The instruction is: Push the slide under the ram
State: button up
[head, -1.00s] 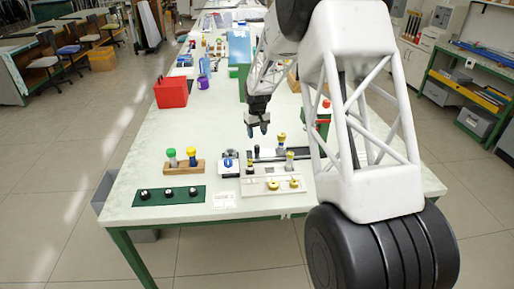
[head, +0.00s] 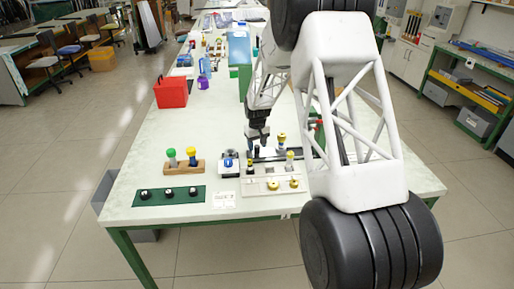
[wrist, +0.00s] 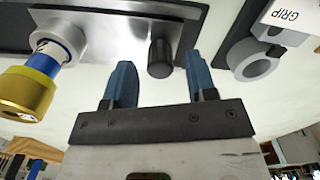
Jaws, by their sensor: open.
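The slide shows in the wrist view as a grey metal plate (wrist: 112,42) on a dark track, with a short black knob (wrist: 160,58) standing on it. A blue rod with a gold-yellow cap (wrist: 28,92) stands at its left end; the capped rod also shows in the head view (head: 281,141). My gripper (wrist: 160,82) is open, and the knob appears between its two blue fingers, not visibly touched. In the head view my gripper (head: 257,142) is low over the track's left part. A green frame (head: 318,128) with red on it, perhaps the ram's, is mostly hidden behind my arm.
A grey ring clamp (wrist: 254,60) beside a GRIP label lies right in the wrist view. A pale plate (head: 258,186) with yellow knobs is in front of the track. A wooden rack (head: 183,167) holds two capped rods. A green board (head: 155,195) lies near the front edge.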

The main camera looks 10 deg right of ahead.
jog(key=shift+f, duration=0.75)
grip_shut()
